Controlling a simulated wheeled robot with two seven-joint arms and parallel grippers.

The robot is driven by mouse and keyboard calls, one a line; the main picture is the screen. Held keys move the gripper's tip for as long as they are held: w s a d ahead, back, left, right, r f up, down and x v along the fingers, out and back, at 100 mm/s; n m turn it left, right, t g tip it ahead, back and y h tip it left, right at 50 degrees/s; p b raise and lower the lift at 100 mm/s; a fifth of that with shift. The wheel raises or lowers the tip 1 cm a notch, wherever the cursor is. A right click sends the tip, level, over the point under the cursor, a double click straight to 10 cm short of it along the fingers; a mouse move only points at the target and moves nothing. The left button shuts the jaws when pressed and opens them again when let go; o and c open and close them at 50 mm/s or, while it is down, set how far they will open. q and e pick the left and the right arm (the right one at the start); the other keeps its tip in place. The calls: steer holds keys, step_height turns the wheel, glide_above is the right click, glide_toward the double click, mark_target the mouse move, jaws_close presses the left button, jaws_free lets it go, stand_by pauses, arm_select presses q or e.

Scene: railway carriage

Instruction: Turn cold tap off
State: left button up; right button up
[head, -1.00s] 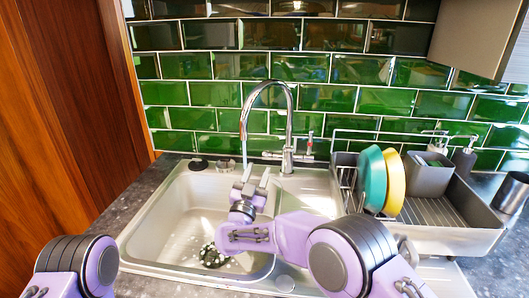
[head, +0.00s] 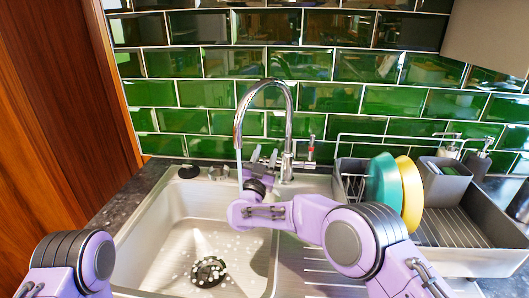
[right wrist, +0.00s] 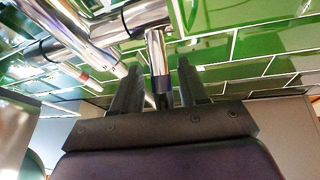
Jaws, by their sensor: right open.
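The chrome tap (head: 289,125) stands behind the sink, its spout arched to the left. A thin pale stream (head: 239,168) shows below the spout end. My right gripper (head: 262,157) is open at the left side of the tap body, where the cold handle is mostly hidden in the head view. In the right wrist view, a chrome handle with a dark bluish tip (right wrist: 158,62) stands between the two open fingers (right wrist: 158,88). I cannot tell whether the fingers touch it. The red-marked handle (head: 310,148) is on the tap's right. My left gripper is out of view.
The steel sink (head: 150,245) has a drain (head: 208,271) with white spots around it. A dish rack (head: 455,228) with a teal plate (head: 382,182) and a yellow plate (head: 411,194) stands at the right. Green tiles (head: 270,66) are close behind the tap.

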steer(key=shift+a, duration=0.15)
steer(key=shift+c, duration=0.2)
jaws_close()
steer(key=shift+r+p, duration=0.25)
steer(key=shift+p, duration=0.15)
steer(key=w+g+y+p, duration=0.1)
steer(key=g+p, duration=0.1)
steer(key=p, duration=0.1)
steer(key=w+r+n+g+y+p, duration=0.1)
steer(key=g+p, duration=0.1)
steer(key=p, duration=0.2)
steer(key=shift+d+r, duration=0.2)
steer(key=shift+w+g+y+p, duration=0.3)
steer(key=shift+w+g+p, duration=0.15)
steer(key=shift+g+p, duration=0.55)
steer(key=shift+w+d+f+g+p, duration=0.1)
steer(key=shift+w+f+g+p, duration=0.05)
steer(key=shift+g+p, duration=0.15)
steer(key=shift+o, duration=0.2)
jaws_free()
